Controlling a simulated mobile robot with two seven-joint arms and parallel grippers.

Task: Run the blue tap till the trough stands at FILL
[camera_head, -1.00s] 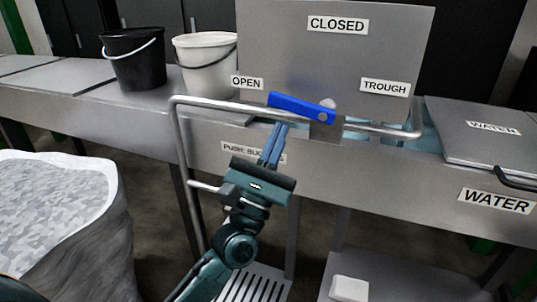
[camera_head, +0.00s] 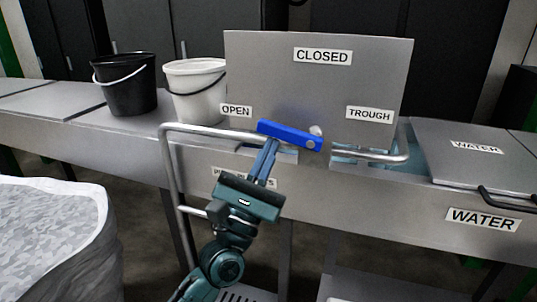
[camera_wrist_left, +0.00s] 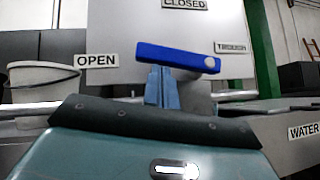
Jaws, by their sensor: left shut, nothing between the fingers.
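The blue tap lever (camera_head: 285,134) sits on the pipe in front of a grey panel. Its pivot is at the right and its free end points left, near the OPEN label (camera_head: 236,110); the CLOSED label (camera_head: 322,56) is above. My left gripper (camera_head: 266,155) is shut and empty, its fingertips just below the lever's left part. In the left wrist view the lever (camera_wrist_left: 180,57) lies right above the fingertips; I cannot tell whether they touch. The trough's opening (camera_head: 350,152) shows pale blue behind the pipe. The water level and a FILL mark cannot be made out.
A bent metal pipe (camera_head: 172,165) runs around my left gripper. A black bucket (camera_head: 127,88) and a white bucket (camera_head: 196,92) stand on the counter at left. A lid labelled WATER (camera_head: 470,165) lies at right. A large white-lined sack (camera_head: 50,235) stands front left.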

